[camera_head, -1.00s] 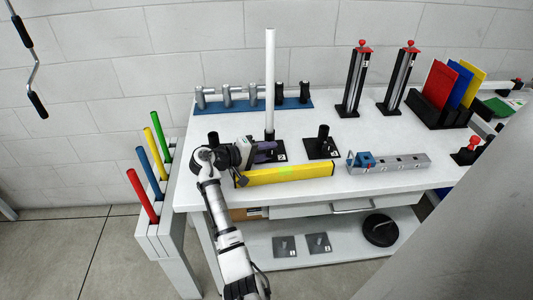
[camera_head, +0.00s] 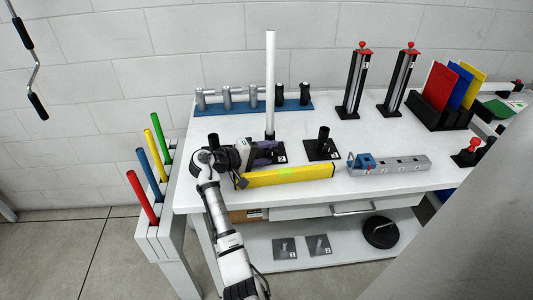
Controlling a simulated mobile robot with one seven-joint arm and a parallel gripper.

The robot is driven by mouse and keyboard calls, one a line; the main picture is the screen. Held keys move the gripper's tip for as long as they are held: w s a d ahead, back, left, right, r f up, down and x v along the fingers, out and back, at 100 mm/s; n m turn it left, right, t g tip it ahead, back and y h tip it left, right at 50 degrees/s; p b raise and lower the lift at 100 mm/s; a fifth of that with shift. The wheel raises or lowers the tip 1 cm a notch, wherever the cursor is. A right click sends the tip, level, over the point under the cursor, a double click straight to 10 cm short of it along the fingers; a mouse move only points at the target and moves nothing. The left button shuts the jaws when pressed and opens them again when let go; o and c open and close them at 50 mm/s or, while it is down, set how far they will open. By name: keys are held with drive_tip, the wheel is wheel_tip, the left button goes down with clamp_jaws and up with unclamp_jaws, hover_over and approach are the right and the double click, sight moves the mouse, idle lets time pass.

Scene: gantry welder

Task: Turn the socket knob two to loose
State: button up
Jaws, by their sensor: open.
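A white pole (camera_head: 270,80) stands upright in a socket on a small black base plate (camera_head: 279,157) with a white label too small to read surely. My gripper (camera_head: 268,151), with purplish fingers, is open at the foot of this pole, low over the table. The socket's knob is hidden or too small to make out there, and I cannot tell whether the fingers touch it. A second black socket (camera_head: 323,140) on a labelled plate stands empty to the right. Another black socket top (camera_head: 213,140) shows behind my arm on the left.
A yellow level (camera_head: 290,175) lies along the table's front, just in front of my gripper. A blue rack (camera_head: 240,106) of cylinders stands behind. A grey rail with a blue clamp (camera_head: 362,161) lies right. Coloured rods (camera_head: 143,197) stand in a holder left.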

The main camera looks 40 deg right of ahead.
drive_tip(key=b+v, duration=0.3)
drive_tip(key=v, duration=1)
drive_tip(key=shift+a+b, duration=0.3)
drive_tip(key=shift+a, duration=0.05)
